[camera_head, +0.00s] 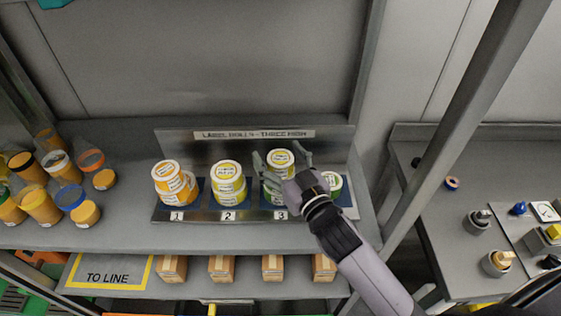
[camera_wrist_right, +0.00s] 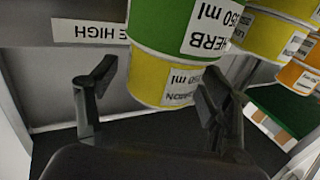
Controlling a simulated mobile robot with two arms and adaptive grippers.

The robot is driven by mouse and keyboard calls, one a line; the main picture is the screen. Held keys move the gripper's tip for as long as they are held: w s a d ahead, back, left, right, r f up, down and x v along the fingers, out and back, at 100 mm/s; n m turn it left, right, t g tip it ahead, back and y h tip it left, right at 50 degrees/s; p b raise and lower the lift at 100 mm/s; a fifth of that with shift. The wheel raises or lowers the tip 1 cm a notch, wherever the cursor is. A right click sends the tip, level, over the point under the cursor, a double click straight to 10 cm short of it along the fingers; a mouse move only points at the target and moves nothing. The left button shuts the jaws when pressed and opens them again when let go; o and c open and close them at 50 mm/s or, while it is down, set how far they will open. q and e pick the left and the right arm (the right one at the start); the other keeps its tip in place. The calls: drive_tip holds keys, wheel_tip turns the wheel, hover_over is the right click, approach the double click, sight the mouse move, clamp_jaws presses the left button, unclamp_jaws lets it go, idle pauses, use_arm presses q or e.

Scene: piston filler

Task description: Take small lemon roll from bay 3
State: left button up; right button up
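The label holder (camera_head: 165,213) has numbered bays. In bay 3, the top roll (camera_head: 281,159) has a white label on top and a yellow side; a green roll shows beneath it, partly hidden by my gripper. My right gripper (camera_head: 280,153) is open, its fingers on either side of that top roll. In the right wrist view, the yellow roll (camera_wrist_right: 150,85), with a partly readable lemon label, lies between the spread fingers, nearer the right-hand one. The green herb roll (camera_wrist_right: 165,28) adjoins it. I cannot tell if a finger touches. My left gripper is out of view.
Orange-yellow rolls (camera_head: 167,172) stand in bay 1 and yellow-green rolls (camera_head: 227,170) in bay 2. Another roll (camera_head: 334,182) stands right of my gripper. Jars (camera_head: 40,203) crowd the shelf's left end. The holder's sign plate (camera_head: 335,140) rises behind.

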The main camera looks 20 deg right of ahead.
drive_tip(key=c, duration=1.3)
drive_tip(key=shift+r, duration=0.1)
drive_tip(key=shift+c, duration=0.2)
